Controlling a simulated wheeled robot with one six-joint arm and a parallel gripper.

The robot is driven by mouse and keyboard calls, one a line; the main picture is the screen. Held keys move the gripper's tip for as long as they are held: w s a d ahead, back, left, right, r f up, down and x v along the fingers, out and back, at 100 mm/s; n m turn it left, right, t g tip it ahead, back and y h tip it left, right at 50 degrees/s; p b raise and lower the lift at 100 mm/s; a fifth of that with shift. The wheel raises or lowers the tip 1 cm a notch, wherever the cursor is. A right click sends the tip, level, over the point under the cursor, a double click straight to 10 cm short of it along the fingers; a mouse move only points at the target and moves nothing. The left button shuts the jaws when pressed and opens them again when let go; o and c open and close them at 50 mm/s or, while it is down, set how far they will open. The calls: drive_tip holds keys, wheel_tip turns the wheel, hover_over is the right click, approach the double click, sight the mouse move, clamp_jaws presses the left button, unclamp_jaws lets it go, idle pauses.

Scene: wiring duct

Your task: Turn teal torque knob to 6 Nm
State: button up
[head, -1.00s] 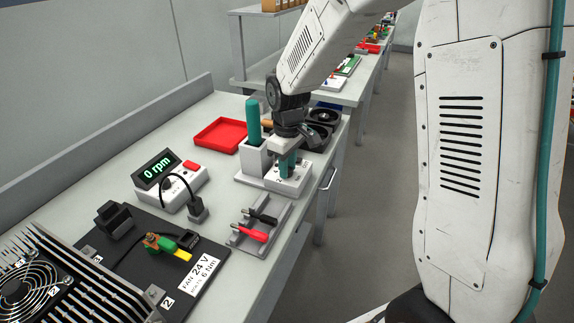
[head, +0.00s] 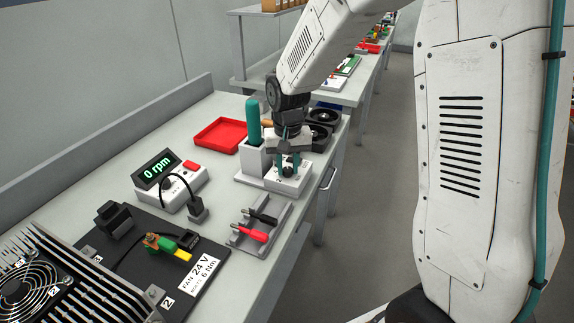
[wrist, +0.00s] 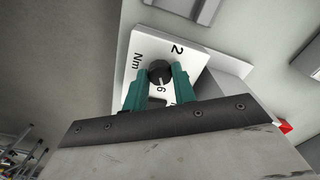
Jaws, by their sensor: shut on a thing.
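The torque knob (wrist: 159,70) is a small dark round knob on a white dial block (head: 289,187). It looks black, not teal. The dial (wrist: 150,44) carries the marks 2, 6 and Nm. A light line on the knob seems to point toward the 6, but it is too small to be sure. My gripper (wrist: 160,74) points down, its two teal fingers shut on either side of the knob. It also shows over the block in the head view (head: 292,170). A teal-handled tool (head: 253,121) stands upright in a grey holder (head: 252,158) beside the block.
A rack with red and black probes (head: 258,229) lies in front of the block. A meter reading 0 rpm (head: 158,170), a red tray (head: 217,135) and black fans (head: 321,122) are nearby. A label reads FAN 24 V, 6 Nm (head: 199,274). The aisle at right is clear.

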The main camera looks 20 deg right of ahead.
sight(288, 169)
drive_tip(key=shift+m, duration=0.9)
drive_tip(key=o, duration=1)
wheel_tip(288, 169, up, 8)
drive_tip(key=shift+f, duration=0.1)
